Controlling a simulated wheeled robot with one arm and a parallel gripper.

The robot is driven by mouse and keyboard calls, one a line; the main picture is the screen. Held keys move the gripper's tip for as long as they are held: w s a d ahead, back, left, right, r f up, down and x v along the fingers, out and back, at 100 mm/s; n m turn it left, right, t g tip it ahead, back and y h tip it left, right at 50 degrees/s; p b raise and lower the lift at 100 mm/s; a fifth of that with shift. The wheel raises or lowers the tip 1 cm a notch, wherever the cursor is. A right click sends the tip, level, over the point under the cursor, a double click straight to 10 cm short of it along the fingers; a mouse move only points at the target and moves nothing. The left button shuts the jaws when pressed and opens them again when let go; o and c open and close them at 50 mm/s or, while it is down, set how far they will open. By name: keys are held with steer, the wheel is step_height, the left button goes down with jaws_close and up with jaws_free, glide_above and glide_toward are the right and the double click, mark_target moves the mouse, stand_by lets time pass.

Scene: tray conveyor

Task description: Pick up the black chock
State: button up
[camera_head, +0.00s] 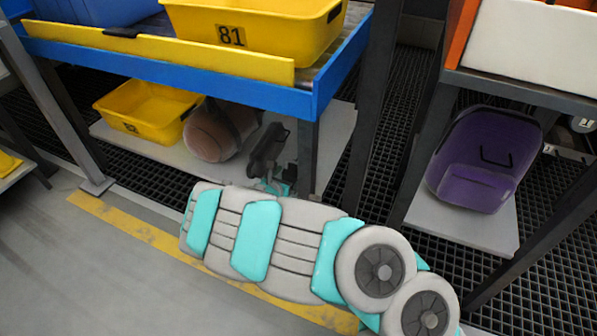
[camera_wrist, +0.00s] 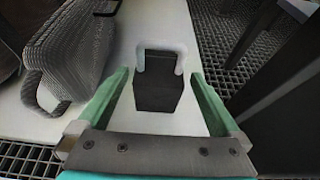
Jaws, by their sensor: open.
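The black chock (camera_wrist: 157,95) sits on a pale shelf board in the wrist view, a dark block with a light loop at its far end. My gripper (camera_wrist: 159,74) is open, its two teal fingers reaching along the left and right sides of the chock. I see gaps between the fingers and the block, and nothing is gripped. In the head view, my arm and the shelf's post cover that spot, and I cannot make out the chock there.
A dark bag with a handle (camera_wrist: 72,45) stands close left of my gripper; a brown bag (camera_head: 213,131) and yellow bin (camera_head: 147,108) share the lower shelf (camera_head: 338,125). The blue upper shelf (camera_head: 180,75) hangs above.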

steer(key=x, duration=0.6)
steer(key=shift+w+f+b, duration=0.2)
steer(key=shift+f+b, duration=0.15)
steer(key=shift+r, duration=0.1)
jaws_close()
stand_by(0.5)
